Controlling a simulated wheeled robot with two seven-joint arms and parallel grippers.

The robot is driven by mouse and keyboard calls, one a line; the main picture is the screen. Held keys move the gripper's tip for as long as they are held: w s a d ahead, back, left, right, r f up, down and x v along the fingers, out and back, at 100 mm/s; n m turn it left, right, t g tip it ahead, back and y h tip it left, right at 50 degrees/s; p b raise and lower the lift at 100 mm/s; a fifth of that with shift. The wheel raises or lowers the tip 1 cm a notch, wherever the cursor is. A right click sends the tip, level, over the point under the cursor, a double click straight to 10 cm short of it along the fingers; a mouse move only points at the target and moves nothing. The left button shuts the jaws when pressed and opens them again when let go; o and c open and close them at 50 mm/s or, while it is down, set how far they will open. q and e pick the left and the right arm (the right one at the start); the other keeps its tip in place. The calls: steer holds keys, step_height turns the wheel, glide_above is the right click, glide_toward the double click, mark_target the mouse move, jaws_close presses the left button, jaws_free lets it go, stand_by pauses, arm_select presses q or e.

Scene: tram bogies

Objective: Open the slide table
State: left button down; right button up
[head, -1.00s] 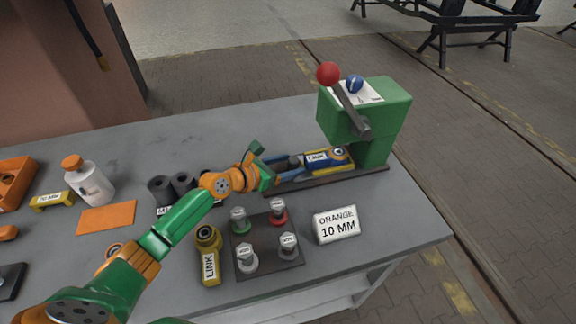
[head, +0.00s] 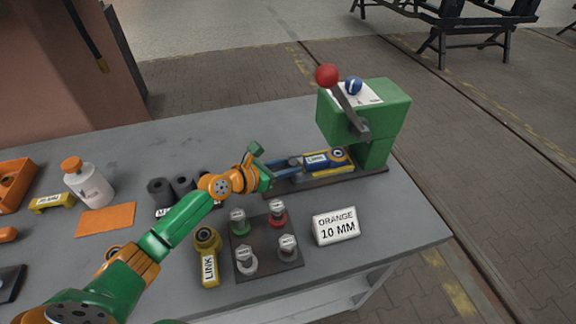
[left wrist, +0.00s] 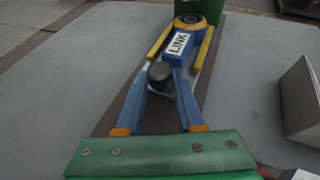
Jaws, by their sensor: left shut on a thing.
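The slide table is a yellow-edged carriage (head: 346,165) on a dark base rail (head: 312,183), under the green press (head: 382,120). A blue link (head: 316,159) with a LINK label lies in it; its ringed end is under the press. In the left wrist view the link (left wrist: 181,45) and the yellow sides run away from me. My left gripper (head: 290,166) comes in from the left, low over the rail. Its blue fingers are shut on a dark round knob (left wrist: 160,73) at the near end of the slide table. My right gripper is not in view.
The press has a lever with a red ball (head: 327,75). In front stand a dark plate (head: 266,252) with several labelled pegs, a sign (head: 336,225) reading ORANGE 10 MM, and a yellow link (head: 208,262). A white bottle (head: 90,186) stands left. The table's back is clear.

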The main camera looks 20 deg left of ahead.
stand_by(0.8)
arm_select(q)
steer(key=s+a, duration=0.1)
steer(key=a, duration=0.1)
steer(key=s+a, duration=0.1)
steer(key=shift+s+a+f, duration=0.1)
steer(key=shift+s+a, duration=0.2)
steer(key=shift+a, duration=0.05)
steer(key=c, duration=0.5)
jaws_free()
steer(key=shift+w+d, duration=0.1)
steer(key=shift+v, duration=3.55)
steer(key=shift+c, duration=0.2)
